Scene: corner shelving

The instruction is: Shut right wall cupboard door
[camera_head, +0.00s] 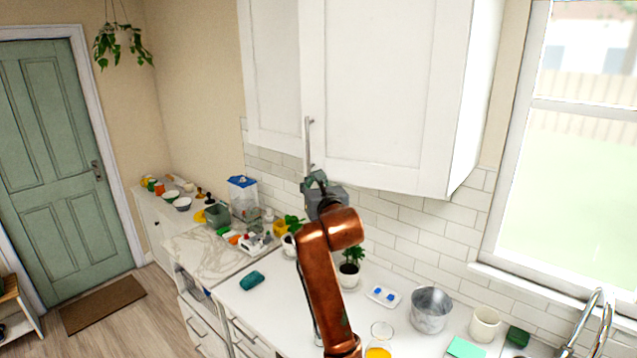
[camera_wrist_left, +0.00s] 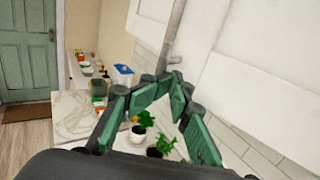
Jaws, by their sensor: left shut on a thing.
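The right wall cupboard door (camera_head: 385,80) is a white panel at upper centre in the head view. Its left edge looks slightly proud of the neighbouring left door (camera_head: 272,65); I cannot tell how wide any gap is. Its vertical bar handle (camera_head: 308,135) is near its lower left edge, and shows in the wrist view (camera_wrist_left: 175,35). My left gripper (camera_head: 315,178) is at the handle's lower end, shut on it. In the wrist view its green-padded fingers (camera_wrist_left: 174,77) meet at the bar. My right gripper is in neither view.
Below is a white counter (camera_head: 268,300) with a potted plant (camera_head: 350,268), a metal bucket (camera_head: 430,308), a cream mug (camera_head: 484,323) and a glass with orange liquid (camera_head: 379,340). A window (camera_head: 580,150) is at the right. A green door (camera_head: 55,150) is at the left.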

